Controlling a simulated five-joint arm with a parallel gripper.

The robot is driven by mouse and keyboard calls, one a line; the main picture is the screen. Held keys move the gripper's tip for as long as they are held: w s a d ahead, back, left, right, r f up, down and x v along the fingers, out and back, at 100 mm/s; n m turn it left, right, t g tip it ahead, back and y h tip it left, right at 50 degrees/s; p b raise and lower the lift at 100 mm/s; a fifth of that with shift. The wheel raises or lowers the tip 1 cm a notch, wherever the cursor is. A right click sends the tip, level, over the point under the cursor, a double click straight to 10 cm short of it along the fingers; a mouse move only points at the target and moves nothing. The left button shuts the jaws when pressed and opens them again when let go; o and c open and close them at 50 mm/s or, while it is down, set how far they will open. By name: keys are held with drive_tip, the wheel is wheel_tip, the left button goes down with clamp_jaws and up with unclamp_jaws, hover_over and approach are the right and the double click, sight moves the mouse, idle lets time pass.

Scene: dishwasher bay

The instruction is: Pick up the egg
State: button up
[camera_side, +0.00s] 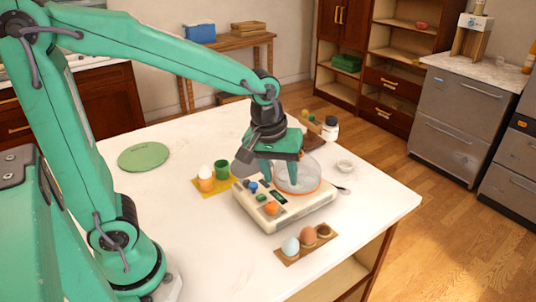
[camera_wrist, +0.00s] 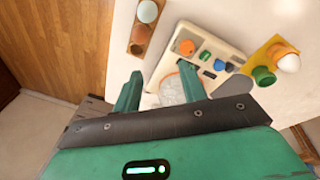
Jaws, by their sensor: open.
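A white egg (camera_side: 205,172) sits in an orange cup (camera_side: 207,185) beside a green cup (camera_side: 222,170); it also shows at the right of the wrist view (camera_wrist: 289,63). A pale blue egg (camera_side: 290,246) and a brown egg (camera_side: 308,235) sit on a brown holder (camera_side: 293,258) near the front edge; the blue one shows in the wrist view (camera_wrist: 147,11). My gripper (camera_side: 279,176) points down over the round dish (camera_side: 302,188) of a cream appliance (camera_side: 288,217). In the wrist view its fingers (camera_wrist: 160,90) are apart. No egg shows between them.
The appliance has coloured knobs on its front, including an orange one (camera_side: 272,208). A green disc (camera_side: 144,156) lies at the left. The table's left front is clear.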

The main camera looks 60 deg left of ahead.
sight(309, 227)
drive_tip(key=w+d+f+n, duration=0.1)
drive_tip(key=f, duration=0.2)
drive_tip(key=w+d+f+n+g, duration=0.1)
drive_tip(key=w+d+f+n, duration=0.1)
drive_tip(key=f, duration=0.1)
drive_tip(key=w+d+f+n+g, duration=0.1)
drive_tip(key=w+f, duration=0.1)
drive_tip(key=shift+w+d+f+n, duration=0.1)
drive_tip(key=shift+d+f+n, duration=0.2)
drive_tip(key=shift+f, duration=0.1)
drive_tip(key=shift+w+d+f, duration=0.15)
drive_tip(key=shift+d+f, duration=0.1)
drive_tip(key=shift+f, duration=4.2)
drive_tip(key=shift+c, duration=1.3)
drive_tip(key=shift+r, duration=0.1)
